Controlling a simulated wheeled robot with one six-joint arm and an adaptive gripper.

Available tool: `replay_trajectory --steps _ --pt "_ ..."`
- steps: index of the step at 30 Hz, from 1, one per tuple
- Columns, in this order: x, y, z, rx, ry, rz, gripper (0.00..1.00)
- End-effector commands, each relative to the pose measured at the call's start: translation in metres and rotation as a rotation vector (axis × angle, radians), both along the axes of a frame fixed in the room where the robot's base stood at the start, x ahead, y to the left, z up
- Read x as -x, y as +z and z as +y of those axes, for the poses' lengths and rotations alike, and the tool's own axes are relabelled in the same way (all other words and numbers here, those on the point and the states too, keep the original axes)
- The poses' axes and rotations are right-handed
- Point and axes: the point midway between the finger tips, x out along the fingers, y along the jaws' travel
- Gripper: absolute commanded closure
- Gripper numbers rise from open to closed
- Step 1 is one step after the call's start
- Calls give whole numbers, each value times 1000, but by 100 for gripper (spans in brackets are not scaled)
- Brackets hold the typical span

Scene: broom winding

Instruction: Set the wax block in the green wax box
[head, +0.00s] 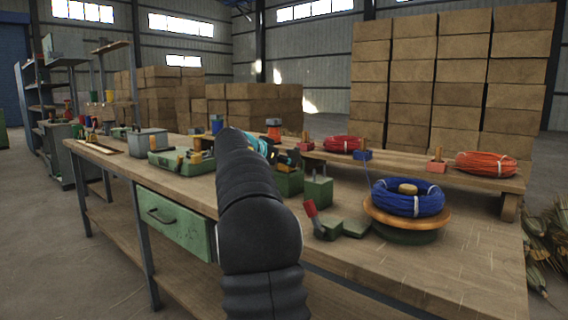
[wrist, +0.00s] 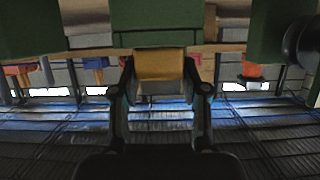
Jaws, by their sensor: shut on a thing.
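My gripper (wrist: 160,68) is shut on a yellow-tan block, the wax block (wrist: 160,64), in the wrist view, with a finger on each side. A dark green box-like shape (wrist: 155,18) is right beyond the block in that view. I cannot tell whether they touch. In the head view my dark arm covers much of the middle, and the gripper (head: 288,158) shows only in small part behind it, above a green box (head: 289,184) on the bench. I cannot tell for sure that this is the wax box. The held block is not clear there.
A green block with a peg (head: 318,190) and a red-handled green clamp (head: 324,226) stand right of my arm. A blue coil (head: 407,198) sits on a round turntable (head: 436,219). A raised shelf (head: 400,162) carries red and orange coils. A green tray (head: 181,165) lies left.

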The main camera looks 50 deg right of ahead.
Motion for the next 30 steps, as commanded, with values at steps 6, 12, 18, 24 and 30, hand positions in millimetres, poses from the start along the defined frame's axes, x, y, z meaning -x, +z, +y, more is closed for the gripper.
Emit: replay_trajectory --steps 6,12,18,24,30 --pt "0 0 0 0 0 0 86" --pt "0 0 0 0 0 0 86" --pt "0 -3 0 0 0 0 86" --pt "0 -6 0 0 0 0 86" --pt "0 -9 0 0 0 0 86"
